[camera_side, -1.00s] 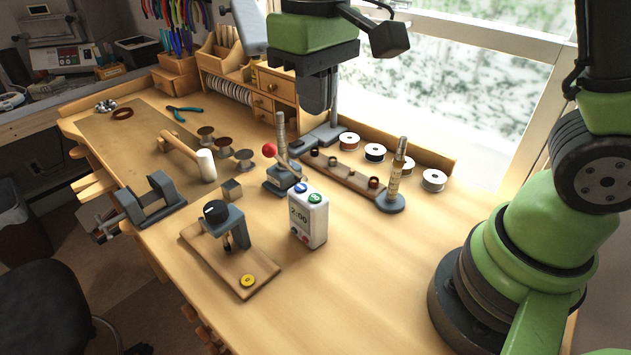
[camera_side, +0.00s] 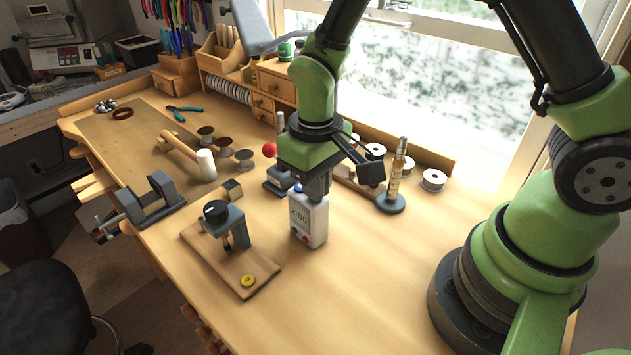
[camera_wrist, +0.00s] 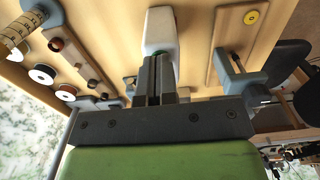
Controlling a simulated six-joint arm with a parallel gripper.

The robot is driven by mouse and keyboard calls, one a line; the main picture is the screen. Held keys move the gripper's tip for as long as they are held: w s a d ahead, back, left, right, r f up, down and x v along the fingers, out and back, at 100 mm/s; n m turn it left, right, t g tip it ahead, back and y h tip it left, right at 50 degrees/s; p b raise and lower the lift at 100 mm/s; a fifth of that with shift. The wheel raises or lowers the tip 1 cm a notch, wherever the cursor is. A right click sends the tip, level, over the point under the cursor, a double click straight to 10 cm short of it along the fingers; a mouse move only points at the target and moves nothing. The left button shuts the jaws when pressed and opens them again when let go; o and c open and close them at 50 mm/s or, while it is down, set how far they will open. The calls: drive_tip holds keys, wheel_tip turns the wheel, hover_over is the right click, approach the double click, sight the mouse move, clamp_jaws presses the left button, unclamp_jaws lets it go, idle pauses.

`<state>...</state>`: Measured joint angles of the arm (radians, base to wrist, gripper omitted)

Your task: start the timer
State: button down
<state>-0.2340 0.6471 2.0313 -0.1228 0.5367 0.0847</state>
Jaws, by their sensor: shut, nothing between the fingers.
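The timer (camera_side: 309,228) is a white box standing upright on the bench, its display reading 2:00. A blue button (camera_side: 298,188) shows on its top; the green button beside it is hidden by my gripper in the side view. My gripper (camera_side: 317,196) is shut and empty, pointing down right at the timer's top, on the green button's side. In the wrist view the shut fingers (camera_wrist: 157,62) end at the white timer (camera_wrist: 160,30), with a sliver of green at the tips. I cannot tell whether they touch or press the button.
A wooden board (camera_side: 252,270) with a dark clamp-like stand and a yellow disc (camera_side: 247,281) lies left of the timer. A red-knobbed lever (camera_side: 269,150) stands close behind. A ring-stick stand (camera_side: 395,185) and spools (camera_side: 433,180) are behind right. The bench in front right is clear.

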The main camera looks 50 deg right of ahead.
drive_tip(key=shift+f, duration=0.15)
drive_tip(key=shift+f, duration=0.75)
wheel_tip(320, 180, up, 9)
drive_tip(key=shift+r, duration=0.1)
idle(0.3)
idle(0.5)
drive_tip(key=s+d+r+m+t+y, duration=0.1)
drive_tip(key=s+d+r+m+t, duration=0.1)
drive_tip(key=s+r, duration=0.4)
drive_tip(key=s+d+r+m+t+y, duration=0.1)
drive_tip(key=s+d+r+m+t, duration=0.1)
drive_tip(key=s+r+t, duration=0.3)
wheel_tip(320, 180, up, 2)
drive_tip(key=s, duration=0.2)
drive_tip(key=shift+s, duration=0.3)
